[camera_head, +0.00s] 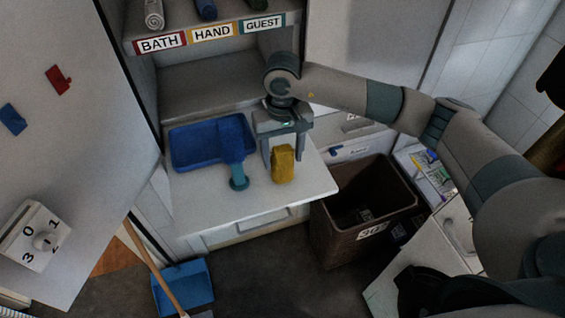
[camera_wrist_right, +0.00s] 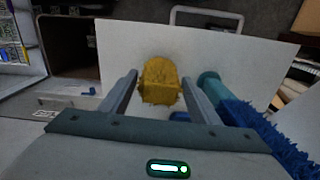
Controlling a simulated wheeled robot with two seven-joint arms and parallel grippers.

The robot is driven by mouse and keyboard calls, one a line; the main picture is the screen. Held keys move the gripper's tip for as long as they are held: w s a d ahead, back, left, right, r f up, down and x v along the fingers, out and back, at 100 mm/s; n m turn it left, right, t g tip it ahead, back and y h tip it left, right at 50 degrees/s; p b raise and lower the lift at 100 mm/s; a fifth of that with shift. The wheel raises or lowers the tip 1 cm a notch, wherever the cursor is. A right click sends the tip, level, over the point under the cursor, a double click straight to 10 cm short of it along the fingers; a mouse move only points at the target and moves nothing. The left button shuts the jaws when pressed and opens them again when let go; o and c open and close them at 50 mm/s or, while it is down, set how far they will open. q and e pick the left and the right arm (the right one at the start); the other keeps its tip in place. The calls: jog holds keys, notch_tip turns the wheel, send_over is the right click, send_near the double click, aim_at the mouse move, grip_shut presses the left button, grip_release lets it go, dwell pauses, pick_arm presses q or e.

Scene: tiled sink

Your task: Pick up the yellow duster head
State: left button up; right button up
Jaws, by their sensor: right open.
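The yellow duster head (camera_head: 283,165) stands on the white pull-out shelf (camera_head: 215,196), near its right side. In the right wrist view the duster head (camera_wrist_right: 159,80) lies between and ahead of the two fingers. My right gripper (camera_head: 284,157) is open above and around the back of the duster head, with a finger on either side. From the wrist, a gap shows between each finger of the right gripper (camera_wrist_right: 160,92) and the yellow head. Whether the fingers touch the shelf is hard to tell. My left gripper is not in view.
A blue duster with a teal handle (camera_head: 238,178) lies just left of the yellow head, partly on a blue tray (camera_head: 196,157). A brown bin (camera_head: 345,235) stands right of the shelf. Above is a towel rack labelled BATH, HAND, GUEST (camera_head: 210,34). The shelf's front is clear.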

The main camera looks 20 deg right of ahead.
aim_at(282, 166)
jog(key=shift+f+p, duration=0.55)
jog(key=shift+p, duration=0.1)
notch_tip(282, 166, down, 3)
jog(key=shift+r+p, duration=0.1)
jog(key=shift+p, duration=0.75)
jog(key=shift+w+f, duration=0.1)
jog(key=shift+f, duration=0.45)
jog(key=c, duration=1.1)
